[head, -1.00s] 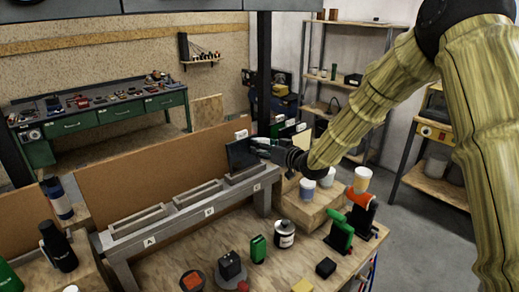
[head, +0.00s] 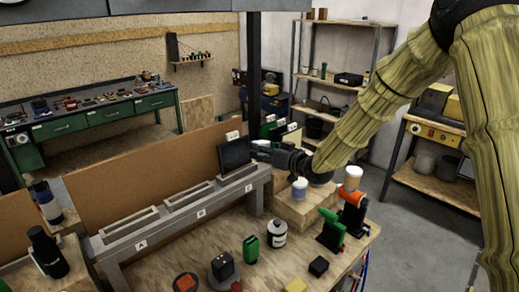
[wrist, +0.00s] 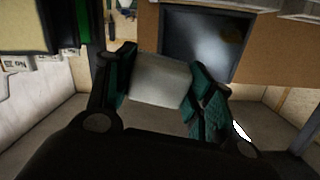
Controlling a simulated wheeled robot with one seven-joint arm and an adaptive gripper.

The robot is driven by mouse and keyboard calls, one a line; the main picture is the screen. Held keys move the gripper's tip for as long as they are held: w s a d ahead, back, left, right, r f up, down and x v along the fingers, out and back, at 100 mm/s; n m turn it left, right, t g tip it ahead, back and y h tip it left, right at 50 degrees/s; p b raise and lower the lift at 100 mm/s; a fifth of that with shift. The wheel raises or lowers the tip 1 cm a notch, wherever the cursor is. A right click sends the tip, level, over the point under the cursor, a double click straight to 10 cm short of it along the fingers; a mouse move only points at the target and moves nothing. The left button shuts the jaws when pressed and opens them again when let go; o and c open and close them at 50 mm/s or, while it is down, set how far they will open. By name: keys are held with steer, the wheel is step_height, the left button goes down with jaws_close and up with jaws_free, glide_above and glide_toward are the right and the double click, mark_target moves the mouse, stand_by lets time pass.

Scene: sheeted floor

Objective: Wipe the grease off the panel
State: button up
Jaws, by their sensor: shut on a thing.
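The dark panel (head: 234,154) stands upright in the far slot, marked C, of a grey rack. In the wrist view the panel (wrist: 190,32) shows a brownish smear of grease (wrist: 232,42) on its right part. My gripper (head: 256,151) is at the panel's right side in the head view. In the wrist view my gripper (wrist: 160,85) is shut on a pale grey-white block-like wiper (wrist: 160,78), which overlaps the panel's lower left. I cannot tell whether the wiper touches the panel.
The grey rack (head: 150,234) has empty slots marked A and B. A brown board (head: 150,168) rises behind it.

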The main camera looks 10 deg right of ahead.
steer(key=shift+v, duration=0.8)
steer(key=shift+v, duration=1.5)
